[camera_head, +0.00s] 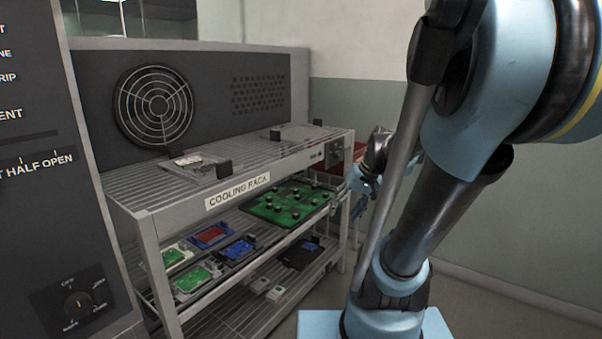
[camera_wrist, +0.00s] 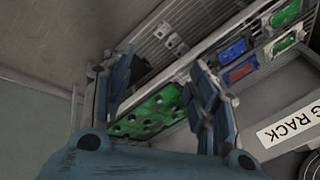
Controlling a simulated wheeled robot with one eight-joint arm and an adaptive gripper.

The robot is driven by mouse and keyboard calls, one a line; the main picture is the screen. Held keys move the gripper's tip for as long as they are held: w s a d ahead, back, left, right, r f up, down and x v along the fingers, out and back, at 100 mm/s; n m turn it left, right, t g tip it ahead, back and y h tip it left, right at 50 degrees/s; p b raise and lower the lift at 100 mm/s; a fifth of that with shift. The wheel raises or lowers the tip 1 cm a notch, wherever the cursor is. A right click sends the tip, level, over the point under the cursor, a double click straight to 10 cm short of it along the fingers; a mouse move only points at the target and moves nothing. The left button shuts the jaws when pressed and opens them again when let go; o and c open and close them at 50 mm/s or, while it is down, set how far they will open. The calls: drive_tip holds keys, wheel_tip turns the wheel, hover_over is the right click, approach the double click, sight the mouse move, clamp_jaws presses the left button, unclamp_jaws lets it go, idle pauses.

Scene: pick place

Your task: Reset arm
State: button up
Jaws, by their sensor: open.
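My gripper (camera_wrist: 155,88) is open in the wrist view, with its two blue-grey fingers spread apart. Nothing is held between them. Beyond the fingers lies a large green circuit board (camera_wrist: 150,112), apart from the gripper as far as I can tell. In the head view my arm fills the right side, and the gripper is mostly hidden behind it near the right end of the rack. The same large green board (camera_head: 287,204) lies on the rack's middle shelf in the head view.
A metal cooling rack (camera_head: 160,205) holds several small green, red and blue boards (camera_head: 210,236) on its shelf. Trays lie on its top. A fan panel (camera_head: 215,98) stands behind it. A dark control cabinet (camera_head: 40,150) is at the left. Floor shows right of my arm.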

drive_tip(key=s+d+f+h, duration=0.2)
drive_tip(key=s+f, duration=0.1)
drive_tip(key=s, duration=0.2)
drive_tip(key=s+d+f+h, duration=0.2)
drive_tip(key=s+d+f, duration=0.1)
drive_tip(key=s, duration=0.3)
drive_tip(key=shift+s+d, duration=0.15)
drive_tip(key=shift+s, duration=0.15)
idle(0.4)
